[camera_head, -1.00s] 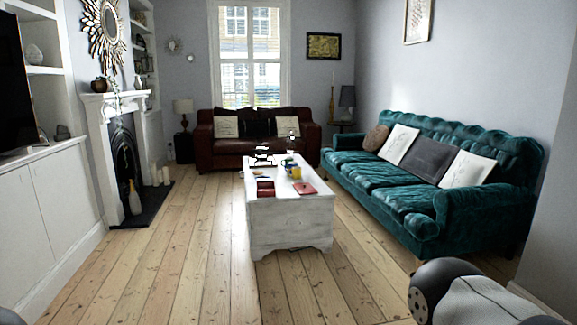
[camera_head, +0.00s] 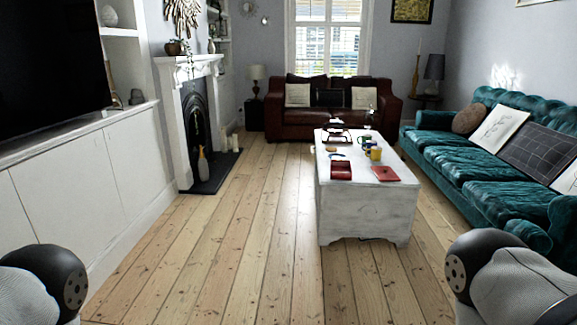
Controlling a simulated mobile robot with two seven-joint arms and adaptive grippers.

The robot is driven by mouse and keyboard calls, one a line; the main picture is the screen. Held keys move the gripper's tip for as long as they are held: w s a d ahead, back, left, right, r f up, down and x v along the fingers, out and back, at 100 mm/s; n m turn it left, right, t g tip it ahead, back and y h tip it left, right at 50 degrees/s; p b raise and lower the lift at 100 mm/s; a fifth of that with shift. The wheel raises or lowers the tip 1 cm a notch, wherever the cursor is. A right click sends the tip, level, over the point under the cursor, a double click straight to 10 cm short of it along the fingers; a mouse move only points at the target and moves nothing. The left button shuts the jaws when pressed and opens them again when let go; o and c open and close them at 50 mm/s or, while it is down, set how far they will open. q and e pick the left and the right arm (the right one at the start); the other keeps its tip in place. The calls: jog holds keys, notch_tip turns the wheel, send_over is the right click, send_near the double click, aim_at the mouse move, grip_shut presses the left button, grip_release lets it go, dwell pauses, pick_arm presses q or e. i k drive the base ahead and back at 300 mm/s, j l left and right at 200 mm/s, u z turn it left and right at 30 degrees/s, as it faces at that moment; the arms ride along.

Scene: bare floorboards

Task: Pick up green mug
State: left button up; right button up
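A white coffee table (camera_head: 368,205) stands on the floorboards ahead, right of centre. A small dark mug that looks green (camera_head: 363,142) stands on its top, behind a yellow mug (camera_head: 375,154). The mug is small in the picture, so its exact colour and handle are hard to make out. Only rounded parts of my two arms show, in the lower left and lower right corners. Neither gripper is in the picture, and both arms are well short of the table.
The table also holds a red box (camera_head: 341,170) and a red book (camera_head: 385,174). A teal sofa (camera_head: 470,190) is on the right, a dark red sofa (camera_head: 305,118) behind. A white cabinet (camera_head: 90,185) and fireplace (camera_head: 190,70) line the left. Floor before the table is clear.

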aim_at(364, 141)
jog(key=i, duration=2.45)
jog(key=i+j+u, duration=0.1)
jog(key=i, duration=0.65)
jog(key=i+j, duration=0.25)
jog(key=i, duration=0.55)
jog(key=i+j+u, duration=0.15)
jog(key=i, duration=0.65)
jog(key=i+z, duration=0.9)
jog(key=i+j+z, duration=0.2)
jog(key=z, duration=0.2)
jog(key=i+j+z, duration=0.45)
jog(key=k+l, duration=0.05)
jog(key=l, duration=0.05)
